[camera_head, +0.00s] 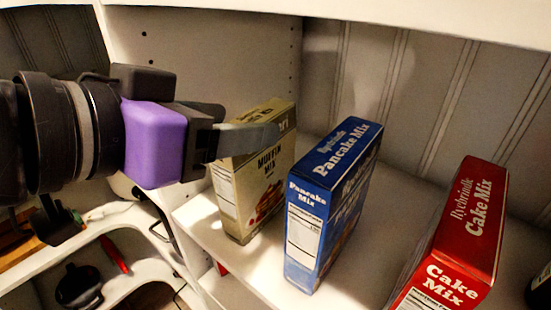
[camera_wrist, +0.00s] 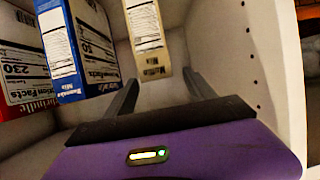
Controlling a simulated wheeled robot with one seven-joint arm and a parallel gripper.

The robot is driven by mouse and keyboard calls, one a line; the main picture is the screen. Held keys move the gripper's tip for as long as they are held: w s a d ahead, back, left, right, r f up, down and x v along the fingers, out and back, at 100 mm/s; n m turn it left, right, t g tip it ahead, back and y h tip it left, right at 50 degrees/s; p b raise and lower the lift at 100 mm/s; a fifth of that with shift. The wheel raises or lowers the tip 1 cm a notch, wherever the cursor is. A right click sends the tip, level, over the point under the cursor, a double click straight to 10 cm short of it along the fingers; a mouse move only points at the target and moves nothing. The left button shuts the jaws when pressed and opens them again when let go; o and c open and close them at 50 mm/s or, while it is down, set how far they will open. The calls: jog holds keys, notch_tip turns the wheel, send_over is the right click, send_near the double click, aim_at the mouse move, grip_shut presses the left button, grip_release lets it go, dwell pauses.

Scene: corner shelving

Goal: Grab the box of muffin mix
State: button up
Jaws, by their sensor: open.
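The muffin mix box (camera_head: 262,190), tan with a dark top label, stands upright on a white shelf at the left of a row of boxes. My gripper (camera_head: 252,136) reaches in from the left at the height of the box's upper part, and a finger covers some of its top. In the wrist view the muffin mix box (camera_wrist: 146,28) shows upside down, its end just ahead of my gripper's two spread fingers (camera_wrist: 161,80), roughly between them. The gripper is open; I cannot tell whether a finger touches the box.
A blue pancake mix box (camera_head: 331,205) stands close to the right of the muffin mix, and a red cake mix box (camera_head: 462,235) farther right. A white side wall (camera_head: 210,50) rises at the left and a panelled wall (camera_head: 410,90) behind. Lower shelves lie at the left.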

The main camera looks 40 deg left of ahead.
aim_at(250, 120)
jog(key=shift+p+x, duration=0.35)
jog(key=shift+x, duration=1.45)
grip_shut()
